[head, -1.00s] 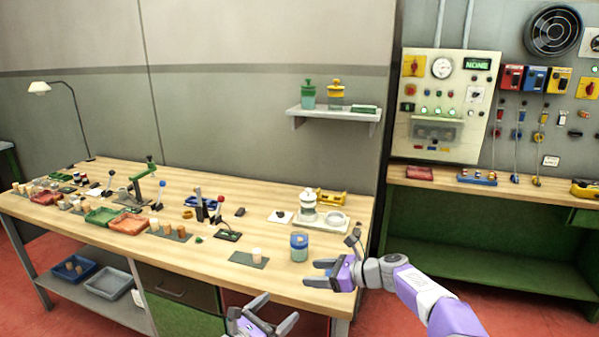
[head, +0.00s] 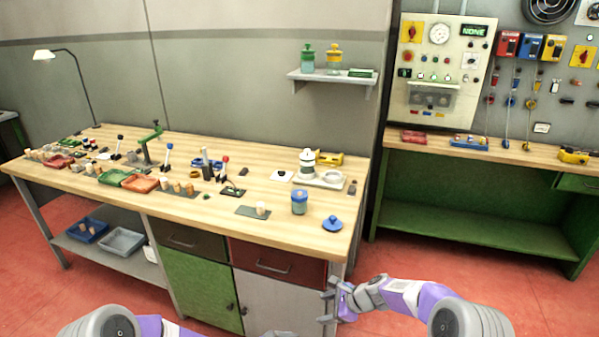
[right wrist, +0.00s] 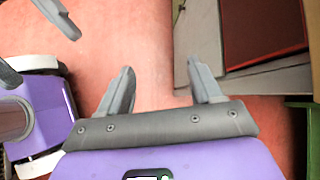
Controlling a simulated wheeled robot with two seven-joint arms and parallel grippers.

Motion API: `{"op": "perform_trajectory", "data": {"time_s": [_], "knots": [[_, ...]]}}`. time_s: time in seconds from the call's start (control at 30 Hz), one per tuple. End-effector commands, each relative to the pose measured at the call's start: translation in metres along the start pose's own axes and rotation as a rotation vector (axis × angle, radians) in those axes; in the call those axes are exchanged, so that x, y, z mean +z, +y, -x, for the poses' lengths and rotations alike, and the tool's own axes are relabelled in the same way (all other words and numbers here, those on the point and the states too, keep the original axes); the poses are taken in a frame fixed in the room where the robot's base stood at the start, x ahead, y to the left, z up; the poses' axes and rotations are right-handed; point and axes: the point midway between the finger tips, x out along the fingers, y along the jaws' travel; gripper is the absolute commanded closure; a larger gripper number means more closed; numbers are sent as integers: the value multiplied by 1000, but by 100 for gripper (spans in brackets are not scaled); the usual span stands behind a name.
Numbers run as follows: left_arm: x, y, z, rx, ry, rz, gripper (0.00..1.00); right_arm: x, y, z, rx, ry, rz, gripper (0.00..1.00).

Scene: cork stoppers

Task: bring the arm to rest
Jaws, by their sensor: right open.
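My right gripper (head: 326,302) is low in front of the workbench, beside its right front leg, clear of the top. In the right wrist view its two fingers (right wrist: 163,88) stand apart with nothing between them, above the red floor. My left arm comes in along the bottom edge of the head view. Only a bit of the left gripper (head: 279,333) shows there. Its fingers (right wrist: 38,40) also show apart and empty at the upper left of the right wrist view. More stoppers (head: 178,187) stand further left.
The wooden workbench (head: 290,240) carries a blue-banded jar (head: 299,203), a blue knobbed lid (head: 332,224), a white bottle (head: 307,163) and several trays. The drawers and grey cupboard door (head: 275,300) are close behind the grippers. Red floor (head: 400,265) is open to the right.

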Motion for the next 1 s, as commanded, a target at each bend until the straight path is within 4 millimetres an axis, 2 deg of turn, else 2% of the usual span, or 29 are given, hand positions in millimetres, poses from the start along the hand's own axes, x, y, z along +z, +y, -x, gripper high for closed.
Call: {"op": "perform_trajectory", "data": {"time_s": [0.03,0.1,0.2,0.3,0.43,0.6,0.7,0.8,1.0], "knots": [[-15,-25,-1,-79,58,-57,0,-20,25,-10,38,52,54,36],[-40,-59,2,-191,144,-161,0,-46,58,-21,86,121,167,36],[-74,-99,12,-336,249,-328,0,-78,107,-31,165,197,342,36],[-104,-129,26,-460,333,-510,0,-102,156,-34,246,241,529,36],[-134,-155,42,-583,403,-768,0,-120,218,-33,344,250,787,36],[-153,-171,54,-660,422,-1093,0,-122,286,-23,428,195,1102,36],[-155,-175,55,-668,408,-1234,0,-118,312,-18,445,153,1238,36],[-154,-178,54,-663,391,-1326,0,-113,327,-13,449,123,1325,36],[-153,-178,53,-657,379,-1379,0,-110,336,-11,448,105,1375,36]]}}
